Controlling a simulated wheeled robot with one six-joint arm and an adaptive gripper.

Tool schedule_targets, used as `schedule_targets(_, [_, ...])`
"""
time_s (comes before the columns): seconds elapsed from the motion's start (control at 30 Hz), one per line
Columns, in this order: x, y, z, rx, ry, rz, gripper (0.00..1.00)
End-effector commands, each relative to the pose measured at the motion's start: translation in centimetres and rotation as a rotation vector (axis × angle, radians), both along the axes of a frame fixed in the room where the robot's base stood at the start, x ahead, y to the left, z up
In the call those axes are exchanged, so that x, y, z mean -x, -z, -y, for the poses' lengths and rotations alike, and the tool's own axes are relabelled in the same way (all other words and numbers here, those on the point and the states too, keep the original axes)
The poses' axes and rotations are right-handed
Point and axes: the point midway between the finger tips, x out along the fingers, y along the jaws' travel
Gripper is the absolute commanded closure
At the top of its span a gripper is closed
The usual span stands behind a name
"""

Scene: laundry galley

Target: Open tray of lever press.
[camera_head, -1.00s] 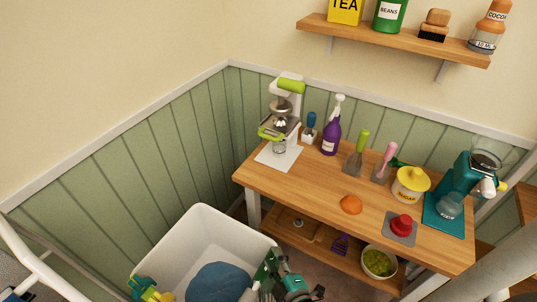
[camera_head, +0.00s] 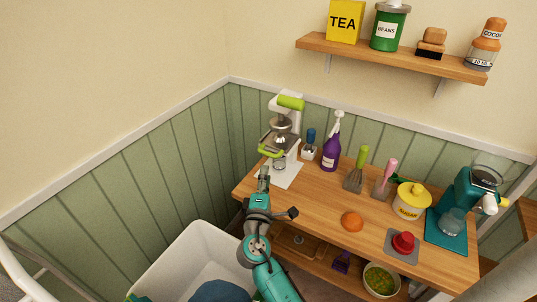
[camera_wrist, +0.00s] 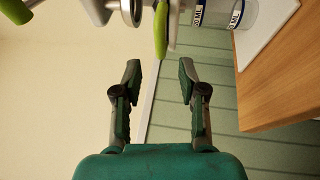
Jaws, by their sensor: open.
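The lever press (camera_head: 283,125) is white and stands upright at the left end of the wooden table. A thick lime-green lever grip (camera_head: 291,102) is at its top, and a curved lime-green handle (camera_head: 271,153) juts out lower at its front. My gripper (camera_head: 264,172) is just in front of and below that handle. In the wrist view, my gripper (camera_wrist: 159,75) is open and empty. The green handle (camera_wrist: 161,30) hangs ahead of the gap between the fingers, apart from them. A clear cup with ML markings (camera_wrist: 218,12) stands under the press.
The wooden table (camera_head: 310,197) also holds a purple spray bottle (camera_head: 330,147), utensils in stands, a yellow sugar pot (camera_head: 411,200) and a teal machine (camera_head: 470,200). A white bin (camera_head: 185,258) stands at lower left. The green panelled wall (camera_head: 190,150) is close on the left.

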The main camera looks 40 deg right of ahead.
Motion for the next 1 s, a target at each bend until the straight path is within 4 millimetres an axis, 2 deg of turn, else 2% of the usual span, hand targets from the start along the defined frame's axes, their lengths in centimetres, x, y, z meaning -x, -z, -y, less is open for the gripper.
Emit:
schedule_targets(0.3, [-3.7, -1.0, 4.1, -0.001, 0.001, 0.002, 0.59])
schedule_targets(0.5, [-5.5, -1.4, 6.0, -0.002, -0.001, 0.002, 0.59])
schedule_targets(0.7, [-6.3, -1.5, 6.8, -0.001, -0.002, 0.001, 0.59])
schedule_targets(0.97, [-6.3, -1.5, 6.9, -0.002, -0.002, 0.000, 0.59])
schedule_targets(1.0, [-6.3, -1.5, 6.9, -0.002, -0.002, 0.000, 0.64])
